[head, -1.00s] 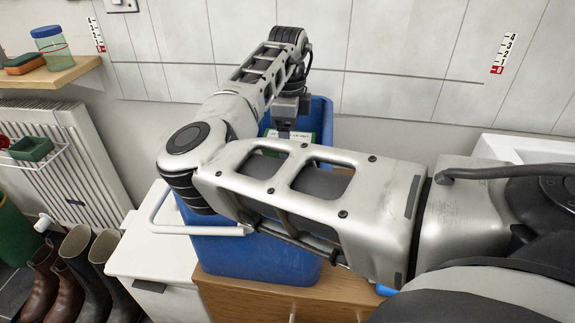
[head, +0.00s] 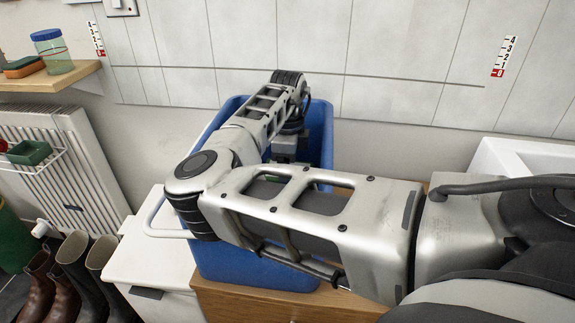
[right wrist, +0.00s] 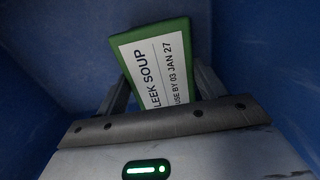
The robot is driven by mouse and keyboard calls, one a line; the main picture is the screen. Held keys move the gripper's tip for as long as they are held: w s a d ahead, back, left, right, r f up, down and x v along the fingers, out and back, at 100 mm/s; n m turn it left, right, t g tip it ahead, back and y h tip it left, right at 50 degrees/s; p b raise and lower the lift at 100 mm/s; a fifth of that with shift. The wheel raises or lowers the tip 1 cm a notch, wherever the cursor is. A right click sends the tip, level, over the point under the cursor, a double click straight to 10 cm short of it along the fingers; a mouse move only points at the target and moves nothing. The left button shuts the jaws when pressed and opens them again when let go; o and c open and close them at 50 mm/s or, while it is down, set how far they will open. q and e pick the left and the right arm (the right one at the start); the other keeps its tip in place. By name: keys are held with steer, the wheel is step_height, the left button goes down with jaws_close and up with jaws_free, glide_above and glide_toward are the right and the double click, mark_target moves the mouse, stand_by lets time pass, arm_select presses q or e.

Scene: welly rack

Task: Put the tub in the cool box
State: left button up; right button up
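The cool box is a blue, open-topped box (head: 245,270), standing against the tiled wall in the head view, with a white bar handle (head: 165,233) at its left. My right arm reaches over it and hides much of its opening. My right gripper (head: 285,152) points down inside the box; its fingertips are hidden in the head view. In the right wrist view, the gripper (right wrist: 160,85) is shut on the tub (right wrist: 155,65), which has a green edge and a white label reading "LEEK SOUP". Blue walls surround the tub. Whether it touches the bottom I cannot tell. My left gripper is not in view.
The box stands on a wooden cabinet (head: 235,305) beside a white unit (head: 140,262). A white basin (head: 520,158) is at the right. A shelf (head: 50,80) with a jar (head: 53,52), a radiator (head: 70,150) and boots (head: 85,270) are at the left.

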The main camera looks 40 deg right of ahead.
steer(key=o, duration=0.4)
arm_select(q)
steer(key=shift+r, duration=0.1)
arm_select(e)
steer(key=shift+r, duration=0.15)
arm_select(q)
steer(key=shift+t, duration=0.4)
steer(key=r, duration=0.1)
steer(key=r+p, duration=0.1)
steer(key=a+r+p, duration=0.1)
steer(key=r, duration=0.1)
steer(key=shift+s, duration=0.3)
arm_select(e)
step_height(320, 180, up, 12)
steer(key=shift+r, duration=0.1)
steer(key=shift+f, duration=0.2)
